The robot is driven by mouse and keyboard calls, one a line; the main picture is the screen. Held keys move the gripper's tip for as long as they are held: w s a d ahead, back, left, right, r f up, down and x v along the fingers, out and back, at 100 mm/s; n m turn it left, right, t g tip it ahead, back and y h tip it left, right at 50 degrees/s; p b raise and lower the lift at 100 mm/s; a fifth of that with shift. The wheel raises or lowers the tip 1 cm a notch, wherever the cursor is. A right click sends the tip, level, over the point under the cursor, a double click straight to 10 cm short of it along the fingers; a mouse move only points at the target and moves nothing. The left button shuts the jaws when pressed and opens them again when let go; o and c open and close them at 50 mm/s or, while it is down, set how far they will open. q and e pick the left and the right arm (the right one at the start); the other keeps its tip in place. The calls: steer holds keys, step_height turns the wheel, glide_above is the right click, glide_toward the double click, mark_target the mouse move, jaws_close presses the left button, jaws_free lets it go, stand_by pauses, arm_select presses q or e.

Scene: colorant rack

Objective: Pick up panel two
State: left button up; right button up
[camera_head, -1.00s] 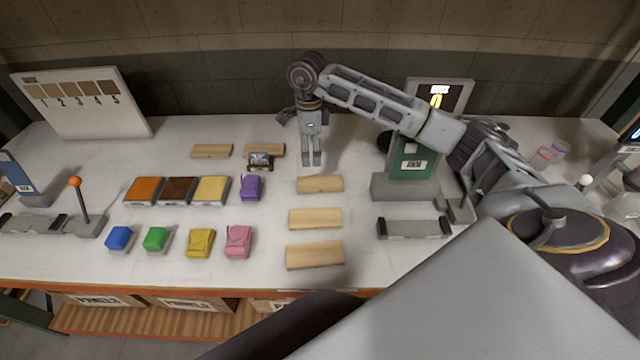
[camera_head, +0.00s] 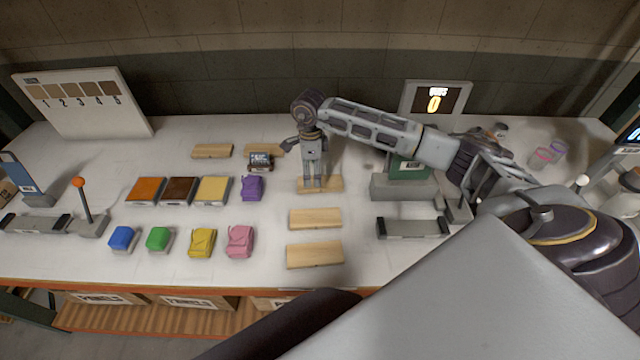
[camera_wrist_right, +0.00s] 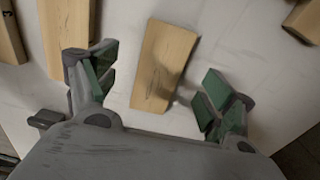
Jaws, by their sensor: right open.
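Three pale wooden panels lie in a column right of centre: a rear one (camera_head: 333,184), a middle one (camera_head: 315,218) and a front one (camera_head: 314,254). In the right wrist view, the open green-padded fingers (camera_wrist_right: 160,95) stand on either side of one panel (camera_wrist_right: 165,62), with gaps on both sides. I cannot tell its height exactly. My left gripper is not in view.
A grey fixture (camera_head: 412,228) and a display (camera_head: 435,100) stand to the right.

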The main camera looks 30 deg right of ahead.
steer(key=shift+f, duration=0.15)
steer(key=shift+d+f+p, duration=0.15)
steer(key=shift+f+p, duration=0.3)
steer(key=shift+f, duration=0.45)
steer(key=shift+d+f+p, duration=0.1)
steer(key=shift+f+p, duration=0.3)
steer(key=shift+f, duration=1.15)
steer(key=shift+c, duration=0.3)
steer(key=c, duration=1.1)
steer(key=shift+w+r, duration=0.1)
steer(key=shift+r+b, duration=1)
steer(key=shift+r, duration=3.95)
